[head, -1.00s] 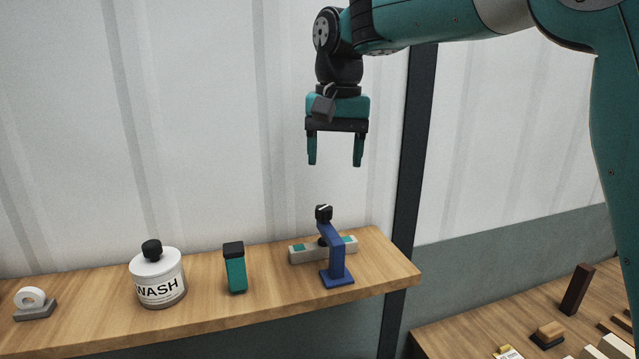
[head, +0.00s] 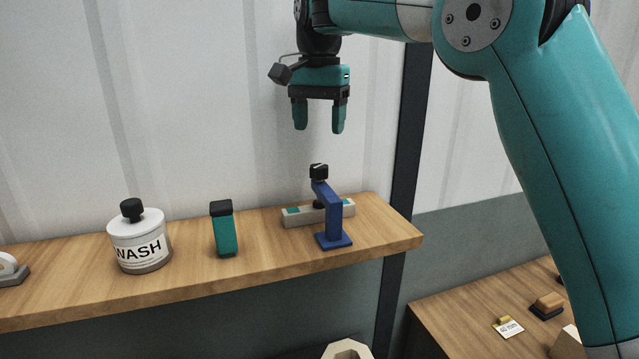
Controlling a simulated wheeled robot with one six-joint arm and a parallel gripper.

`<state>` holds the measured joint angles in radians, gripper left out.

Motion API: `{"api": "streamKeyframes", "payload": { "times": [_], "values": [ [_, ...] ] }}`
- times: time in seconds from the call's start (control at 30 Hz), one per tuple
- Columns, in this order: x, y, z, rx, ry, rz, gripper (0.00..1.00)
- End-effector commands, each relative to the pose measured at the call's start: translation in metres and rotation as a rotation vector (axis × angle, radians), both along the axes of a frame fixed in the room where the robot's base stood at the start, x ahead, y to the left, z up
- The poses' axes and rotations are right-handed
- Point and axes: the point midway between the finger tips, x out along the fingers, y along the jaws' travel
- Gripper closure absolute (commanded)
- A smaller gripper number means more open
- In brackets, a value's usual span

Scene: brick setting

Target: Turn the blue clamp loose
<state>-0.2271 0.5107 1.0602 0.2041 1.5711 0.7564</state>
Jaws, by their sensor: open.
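The blue clamp (head: 332,217) stands upright on the wooden shelf near its right end. Its arm reaches over a pale grey bar with teal patches (head: 294,217), and a black knob (head: 319,171) with a white mark sits on top. The clamp's foot pad appears to rest on the bar, though the contact is partly hidden by the clamp's arm. My gripper (head: 318,130) points down in the air above the clamp, its two teal fingers apart and empty. A clear gap separates the fingertips from the knob.
On the wooden shelf (head: 75,290) stand a teal bottle with a dark cap (head: 224,230) and a white WASH jar (head: 140,242). A tape roll on a grey base (head: 10,270) is cut off at the left. A dark post (head: 412,130) rises behind the shelf's right end.

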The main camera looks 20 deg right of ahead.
Motion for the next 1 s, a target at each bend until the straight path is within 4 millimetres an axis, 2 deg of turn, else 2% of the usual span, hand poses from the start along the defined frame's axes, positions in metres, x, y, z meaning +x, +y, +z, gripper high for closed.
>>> {"api": "streamKeyframes", "payload": {
  "times": [0.03,0.4,0.6,0.93,0.97,1.0],
  "values": [
    [0.0,-0.001,-0.018,0.0,0.0,0.001,0.35],
    [0.0,-0.001,-0.07,0.0,0.0,0.0,0.35],
    [0.0,-0.001,-0.08,-0.001,-0.001,0.001,0.35],
    [0.0,-0.001,-0.08,0.0,0.0,0.001,0.35],
    [0.0,-0.001,-0.08,0.0,0.0,0.001,0.4],
    [0.0,-0.001,-0.08,0.0,0.0,0.001,0.49]
  ]
}}
